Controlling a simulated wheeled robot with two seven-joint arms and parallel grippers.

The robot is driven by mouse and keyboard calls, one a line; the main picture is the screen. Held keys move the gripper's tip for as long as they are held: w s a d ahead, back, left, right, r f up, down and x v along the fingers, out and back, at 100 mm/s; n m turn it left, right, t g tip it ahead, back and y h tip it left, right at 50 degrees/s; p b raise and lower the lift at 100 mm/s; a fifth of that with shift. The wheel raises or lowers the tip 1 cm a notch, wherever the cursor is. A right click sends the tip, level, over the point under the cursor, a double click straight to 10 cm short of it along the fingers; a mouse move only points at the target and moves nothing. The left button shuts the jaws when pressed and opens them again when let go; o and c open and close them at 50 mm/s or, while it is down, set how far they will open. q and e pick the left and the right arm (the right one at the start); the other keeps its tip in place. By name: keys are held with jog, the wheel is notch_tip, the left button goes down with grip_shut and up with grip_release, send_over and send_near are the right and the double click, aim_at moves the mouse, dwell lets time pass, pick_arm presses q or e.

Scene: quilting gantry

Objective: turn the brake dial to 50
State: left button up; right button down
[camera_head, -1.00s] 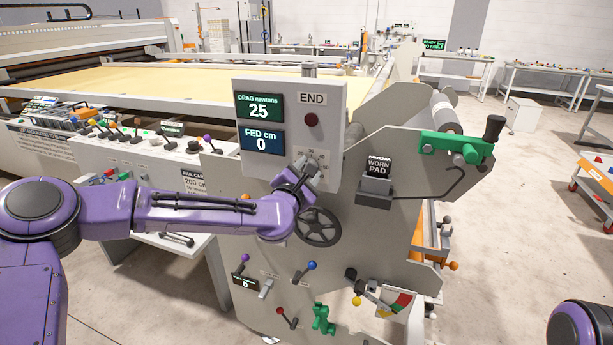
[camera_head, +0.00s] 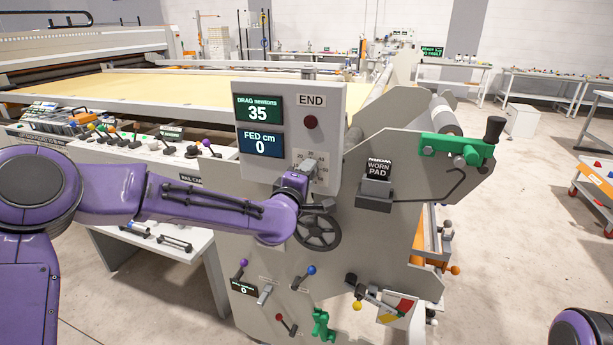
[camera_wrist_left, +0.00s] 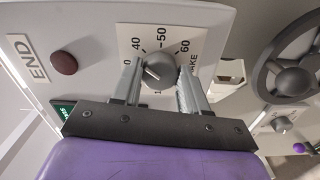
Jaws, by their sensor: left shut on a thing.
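The brake dial (camera_wrist_left: 159,69) is a round grey knob on a white scale plate (camera_wrist_left: 193,33), where 40, 50 and 60 can be read. My left gripper (camera_wrist_left: 160,82) has a finger on each side of the knob and is shut on it. In the head view the left gripper (camera_head: 304,170) is at the lower part of the grey panel and hides the dial. The green drag display (camera_head: 258,108) above reads 35 newtons. My right gripper is not in view.
A blue display (camera_head: 262,144) reads FED 0 cm. A dark red END button (camera_head: 311,122) is above the dial. A black handwheel (camera_head: 318,230) sits close below my left gripper. A worn-pad holder (camera_head: 376,190) and a green bracket (camera_head: 452,147) are to the right.

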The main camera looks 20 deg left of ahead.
pick_arm(q)
jog(key=shift+f+m, duration=0.15)
jog(key=shift+m, duration=2.4)
jog(key=shift+f+m, duration=0.1)
jog(key=shift+m, duration=2.45)
jog(key=o, duration=1.1)
jog(key=shift+c, duration=0.2)
jog(key=s+b, duration=0.2)
jog(key=s, duration=0.8)
jog(key=shift+s+a+b, duration=0.25)
jog(key=shift+b, duration=0.1)
